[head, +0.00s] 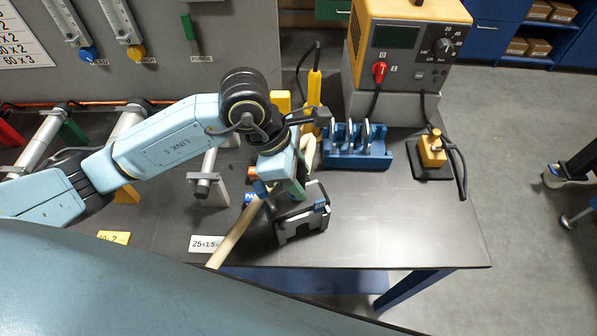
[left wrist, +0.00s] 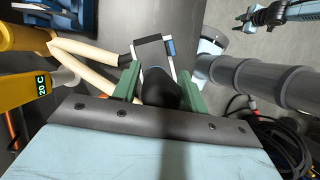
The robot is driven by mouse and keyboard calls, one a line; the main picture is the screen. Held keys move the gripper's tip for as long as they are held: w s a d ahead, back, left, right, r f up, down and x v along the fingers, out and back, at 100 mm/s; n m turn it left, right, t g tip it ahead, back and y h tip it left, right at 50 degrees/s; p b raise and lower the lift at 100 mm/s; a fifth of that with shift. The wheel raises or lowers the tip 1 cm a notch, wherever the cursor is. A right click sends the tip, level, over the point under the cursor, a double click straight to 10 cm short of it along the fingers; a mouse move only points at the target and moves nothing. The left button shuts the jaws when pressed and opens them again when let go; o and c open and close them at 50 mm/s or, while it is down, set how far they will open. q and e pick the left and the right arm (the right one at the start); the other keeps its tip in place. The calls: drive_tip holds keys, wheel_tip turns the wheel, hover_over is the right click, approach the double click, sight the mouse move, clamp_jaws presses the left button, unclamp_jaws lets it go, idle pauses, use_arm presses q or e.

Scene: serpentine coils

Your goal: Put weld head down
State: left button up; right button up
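My left gripper (head: 297,188) points down over the table near its front edge. Its green fingers also show in the left wrist view (left wrist: 158,88), one on each side of a dark body that fills the gap. This is the apparent weld head (head: 303,222), a black and grey unit with a squared open frame and a blue tab; the frame also shows in the left wrist view (left wrist: 152,48). The gripper appears shut on it. I cannot tell whether its underside touches the table.
A blue rack (head: 360,160) with upright rings stands behind right. A yellow power unit (head: 410,50) stands at the back, a yellow block (head: 432,150) at right. Cream tube (head: 235,235) lies close on the left. The tabletop's front right (head: 415,225) is clear.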

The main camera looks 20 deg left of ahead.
use_arm(q)
drive_tip(key=shift+o, duration=0.7)
drive_tip(key=shift+r, duration=0.1)
drive_tip(key=w+b+v, duration=0.1)
drive_tip(key=v, duration=1.1)
drive_tip(key=shift+s, duration=0.45)
